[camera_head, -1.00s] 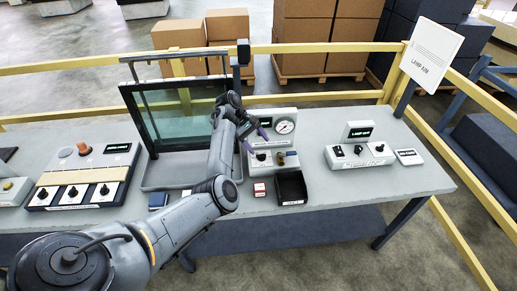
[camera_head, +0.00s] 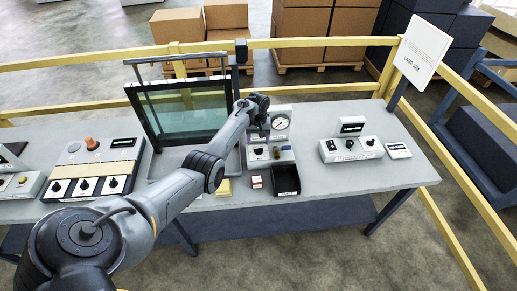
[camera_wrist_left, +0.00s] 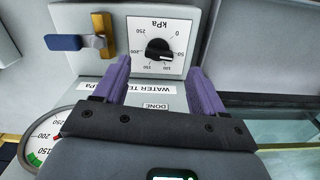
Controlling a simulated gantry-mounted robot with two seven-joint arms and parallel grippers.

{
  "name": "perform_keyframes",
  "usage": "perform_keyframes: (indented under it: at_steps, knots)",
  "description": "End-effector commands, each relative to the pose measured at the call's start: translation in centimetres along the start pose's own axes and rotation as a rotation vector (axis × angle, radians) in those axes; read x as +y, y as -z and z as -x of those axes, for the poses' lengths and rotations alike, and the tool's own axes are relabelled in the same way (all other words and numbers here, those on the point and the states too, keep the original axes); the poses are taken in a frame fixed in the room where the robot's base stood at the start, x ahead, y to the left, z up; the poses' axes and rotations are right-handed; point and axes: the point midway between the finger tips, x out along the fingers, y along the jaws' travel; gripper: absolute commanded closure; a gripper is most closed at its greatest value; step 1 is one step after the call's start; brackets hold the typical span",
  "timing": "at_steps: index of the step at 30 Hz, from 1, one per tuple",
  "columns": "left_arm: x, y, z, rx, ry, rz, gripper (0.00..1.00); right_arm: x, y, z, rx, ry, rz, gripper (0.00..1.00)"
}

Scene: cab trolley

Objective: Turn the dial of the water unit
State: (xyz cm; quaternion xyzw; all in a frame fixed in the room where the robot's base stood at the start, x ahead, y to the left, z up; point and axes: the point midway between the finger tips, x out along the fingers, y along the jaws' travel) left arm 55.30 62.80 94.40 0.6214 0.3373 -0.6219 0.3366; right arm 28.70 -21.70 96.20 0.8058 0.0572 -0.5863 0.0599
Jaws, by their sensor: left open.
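The water unit (camera_head: 284,141) is a pale box on the bench with a round gauge (camera_head: 280,122) on its upright back. Its dial is a black knob (camera_wrist_left: 159,50) with a white pointer on a white kPa scale, upside down in the left wrist view. My left gripper (camera_wrist_left: 160,68) is open. Its two purple fingers lie on either side of the dial's lower part in that view; whether they touch the knob I cannot tell. In the head view the left gripper (camera_head: 260,136) hangs over the unit's front. My right gripper is not in view.
A brass valve with a blue lever (camera_wrist_left: 66,42) sits beside the dial. A black bin (camera_head: 286,181) and a small red-and-white box (camera_head: 257,182) stand in front. A framed glass panel (camera_head: 178,112) stands left. A lamp control box (camera_head: 350,149) stands right, with clear bench between.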

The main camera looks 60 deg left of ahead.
Motion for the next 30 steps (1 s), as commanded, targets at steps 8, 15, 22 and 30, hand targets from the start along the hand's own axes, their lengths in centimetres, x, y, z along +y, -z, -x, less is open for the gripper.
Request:
perform_keyframes:
  at_steps: [8, 15, 22, 30]
  knots:
    - [0.0, 0.0, -4.2, 0.000, 0.000, 0.002, 0.30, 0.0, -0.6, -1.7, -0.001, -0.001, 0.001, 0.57]
    - [0.0, 0.1, -5.4, 0.001, -0.001, 0.002, 0.30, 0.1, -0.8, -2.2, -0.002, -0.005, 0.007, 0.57]
    - [0.0, 0.0, -5.5, 0.001, -0.001, 0.002, 0.30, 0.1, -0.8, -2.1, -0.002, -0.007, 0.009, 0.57]
    - [0.0, 0.0, -5.5, 0.001, -0.001, 0.002, 0.60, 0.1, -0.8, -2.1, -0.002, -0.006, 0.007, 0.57]
